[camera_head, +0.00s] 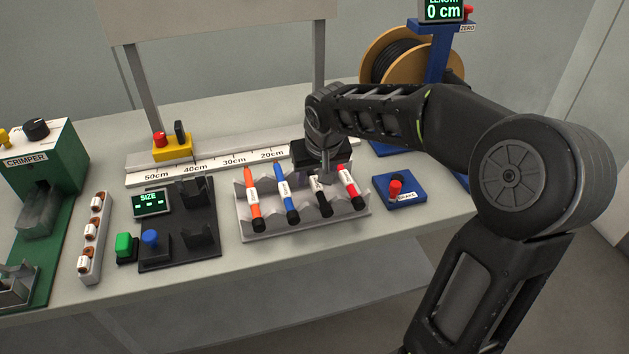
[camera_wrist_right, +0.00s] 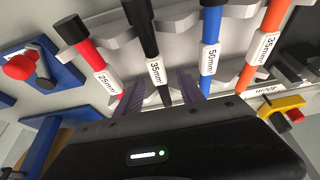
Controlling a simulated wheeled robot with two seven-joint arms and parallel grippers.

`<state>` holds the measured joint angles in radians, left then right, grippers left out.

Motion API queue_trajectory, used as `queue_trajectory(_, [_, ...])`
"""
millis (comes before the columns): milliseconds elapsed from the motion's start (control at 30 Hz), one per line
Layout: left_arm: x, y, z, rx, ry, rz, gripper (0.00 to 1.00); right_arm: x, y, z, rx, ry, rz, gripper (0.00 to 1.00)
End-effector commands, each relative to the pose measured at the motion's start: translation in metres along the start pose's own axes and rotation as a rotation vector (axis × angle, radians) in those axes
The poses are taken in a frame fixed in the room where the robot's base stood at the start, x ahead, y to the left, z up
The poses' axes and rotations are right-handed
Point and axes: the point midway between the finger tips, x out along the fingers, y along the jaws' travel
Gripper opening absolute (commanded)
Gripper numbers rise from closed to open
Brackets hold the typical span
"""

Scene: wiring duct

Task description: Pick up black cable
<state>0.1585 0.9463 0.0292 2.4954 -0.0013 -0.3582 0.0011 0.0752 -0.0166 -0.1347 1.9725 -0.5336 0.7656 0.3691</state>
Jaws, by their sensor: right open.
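The black cable (camera_head: 322,200) lies in a grey notched rack (camera_head: 262,232), between a blue cable (camera_head: 286,193) and a red cable (camera_head: 350,187). In the right wrist view the black cable (camera_wrist_right: 141,28) carries a white 35mm² label. My right gripper (camera_head: 326,172) is over the rack at the far part of the black cable and hides some of it. In the wrist view its fingers (camera_wrist_right: 160,93) are apart, one on each side of the black cable's line. The cable still rests in the rack, and contact with the fingers cannot be told. My left gripper is out of view.
An orange cable (camera_head: 253,197) lies at the rack's left. A blue base with a red knob (camera_head: 395,187) stands to the right. A black size station (camera_head: 180,250) is to the left, a ruler (camera_head: 215,163) behind. A cable spool (camera_head: 375,55) stands at the back.

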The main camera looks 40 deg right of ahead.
Motion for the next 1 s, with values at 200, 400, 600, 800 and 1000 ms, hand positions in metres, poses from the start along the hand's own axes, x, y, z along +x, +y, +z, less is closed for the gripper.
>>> queue_trajectory(200, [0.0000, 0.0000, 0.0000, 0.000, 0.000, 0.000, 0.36, -0.0002, -0.0001, 0.0000, 0.000, 0.000, 0.000, 0.45])
queue_trajectory(400, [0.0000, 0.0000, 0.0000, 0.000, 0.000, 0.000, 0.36, -0.0003, -0.0001, -0.0001, 0.000, 0.000, 0.000, 0.42])
queue_trajectory(600, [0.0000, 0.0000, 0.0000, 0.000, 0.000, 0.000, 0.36, -0.0004, -0.0001, -0.0001, 0.000, 0.000, 0.000, 0.26])
queue_trajectory(800, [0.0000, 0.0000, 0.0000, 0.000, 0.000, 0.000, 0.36, -0.0003, -0.0001, -0.0001, 0.000, 0.000, 0.000, 0.09])
queue_trajectory(1000, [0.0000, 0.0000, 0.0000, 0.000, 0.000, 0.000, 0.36, -0.0003, -0.0002, 0.0000, 0.000, 0.000, 0.000, 0.00])
